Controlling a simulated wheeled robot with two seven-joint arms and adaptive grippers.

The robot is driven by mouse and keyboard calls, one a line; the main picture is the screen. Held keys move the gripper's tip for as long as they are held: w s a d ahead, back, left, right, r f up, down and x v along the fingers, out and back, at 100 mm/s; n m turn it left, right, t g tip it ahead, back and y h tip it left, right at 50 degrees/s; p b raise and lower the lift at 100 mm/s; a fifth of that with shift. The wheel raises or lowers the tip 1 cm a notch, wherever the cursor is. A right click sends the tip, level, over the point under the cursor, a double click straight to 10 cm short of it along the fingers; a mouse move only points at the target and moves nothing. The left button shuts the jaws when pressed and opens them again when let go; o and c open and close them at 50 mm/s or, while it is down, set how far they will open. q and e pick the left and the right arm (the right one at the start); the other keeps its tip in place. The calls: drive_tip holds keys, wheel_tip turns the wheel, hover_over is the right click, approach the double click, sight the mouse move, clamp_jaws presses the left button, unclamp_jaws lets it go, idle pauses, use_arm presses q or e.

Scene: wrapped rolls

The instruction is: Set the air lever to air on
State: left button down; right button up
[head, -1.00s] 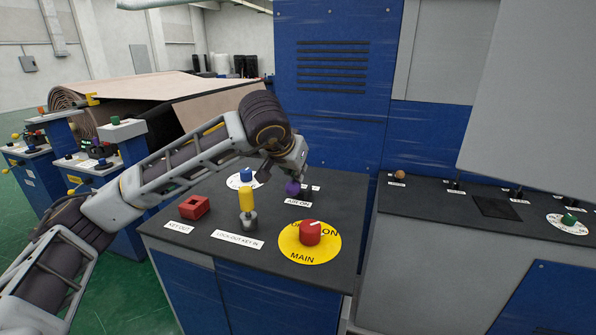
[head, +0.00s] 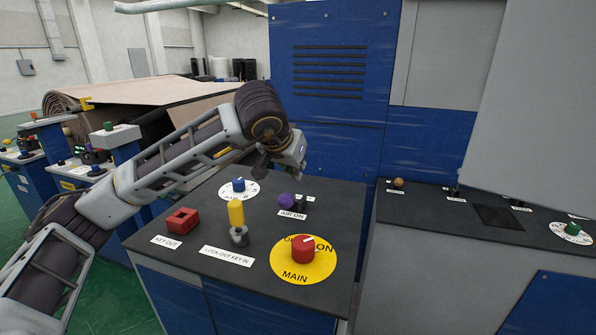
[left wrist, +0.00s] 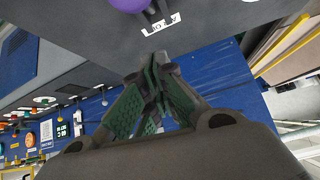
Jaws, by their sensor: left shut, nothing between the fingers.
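The air lever has a purple ball knob (head: 286,200) and leans left from a dark base on the console top. An "AIR ON" label (head: 292,215) lies in front of it. My left gripper (head: 297,176) is above and behind the knob in the head view, apart from it. In the left wrist view my left gripper (left wrist: 155,68) has its green-padded fingers together, with nothing between them. The knob (left wrist: 130,4) is cut off at the top edge there, beyond the fingertips. My right gripper is not in view.
On the same console (head: 335,215) are a red MAIN knob (head: 303,249), a yellow lock-out key (head: 236,213), a red key block (head: 183,220) and a blue dial knob (head: 238,185). A blue cabinet (head: 325,90) rises behind. Another console (head: 430,205) stands at the right.

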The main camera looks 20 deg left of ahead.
use_arm(q)
drive_tip(key=v, duration=0.8)
drive_tip(key=shift+r, duration=0.2)
idle(0.5)
